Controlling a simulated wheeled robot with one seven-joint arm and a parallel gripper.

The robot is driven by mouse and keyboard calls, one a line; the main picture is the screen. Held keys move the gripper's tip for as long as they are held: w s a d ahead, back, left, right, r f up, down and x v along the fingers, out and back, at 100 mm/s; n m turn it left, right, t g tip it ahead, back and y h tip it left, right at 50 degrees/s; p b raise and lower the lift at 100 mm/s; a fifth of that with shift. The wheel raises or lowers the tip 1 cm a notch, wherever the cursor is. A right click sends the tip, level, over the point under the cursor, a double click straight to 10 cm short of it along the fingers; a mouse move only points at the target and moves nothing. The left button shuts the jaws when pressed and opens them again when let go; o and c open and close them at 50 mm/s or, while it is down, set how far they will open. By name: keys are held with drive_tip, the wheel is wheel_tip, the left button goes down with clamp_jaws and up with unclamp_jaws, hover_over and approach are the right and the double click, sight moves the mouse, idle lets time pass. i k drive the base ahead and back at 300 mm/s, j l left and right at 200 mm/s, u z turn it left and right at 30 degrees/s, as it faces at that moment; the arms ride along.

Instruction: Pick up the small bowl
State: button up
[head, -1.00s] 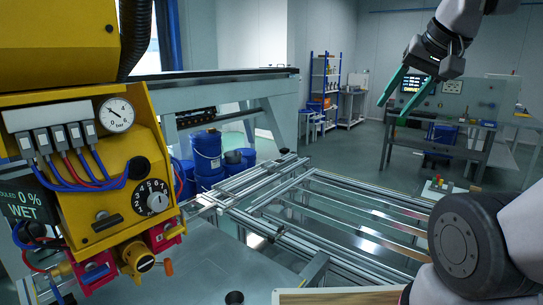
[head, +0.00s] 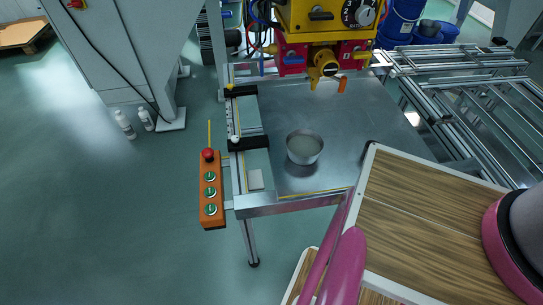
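The small bowl (head: 305,147) is a grey, round, open-topped bowl in the middle of the head view. It stands upright on a metal table (head: 325,112), near its front edge. I see no contents in it for certain. My gripper is not visible in the current head view, so its opening and any contact cannot be seen.
An orange button box (head: 211,190) with a red knob is at the table's left. The yellow machine (head: 322,14) with hanging fittings is behind the bowl. A wood-grain board (head: 425,215) lies close at right. Aluminium rails (head: 465,95) run at upper right.

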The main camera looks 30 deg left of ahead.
sight(304, 146)
drive_tip(key=u, duration=1.2)
drive_tip(key=k+j, duration=0.2)
drive_tip(key=k, duration=0.15)
drive_tip(key=k+j+z, duration=0.1)
drive_tip(key=k+j, duration=0.15)
drive_tip(key=i+j, duration=0.1)
drive_tip(key=j, duration=0.6)
drive_tip(key=i, duration=0.05)
